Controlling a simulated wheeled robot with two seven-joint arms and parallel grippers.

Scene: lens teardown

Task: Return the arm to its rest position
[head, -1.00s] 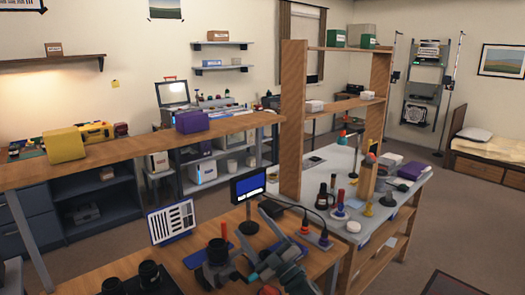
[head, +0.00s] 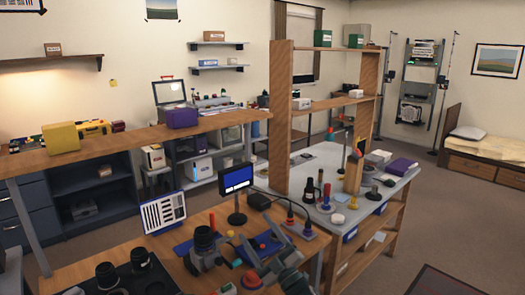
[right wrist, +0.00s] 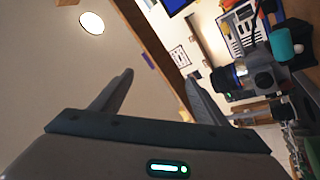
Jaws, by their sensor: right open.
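My right gripper (head: 258,243) is at the front right of the wooden workbench (head: 325,240), above its surface. In the right wrist view its two fingers (right wrist: 158,88) stand wide apart with nothing between them. A dark lens-like cylinder on a grey stand (head: 205,243) is just left of the gripper in the head view; the gap between them is hard to judge. What looks like the same device (right wrist: 235,76) shows beyond the right finger in the right wrist view. My left gripper is not in view.
A small monitor (head: 236,178) and a white chart panel (head: 163,212) stand at the back of the bench. A dark tray (head: 135,277) with black round parts lies front left. A grey-topped table (head: 330,160) with tools and a wooden shelf frame stands behind, right.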

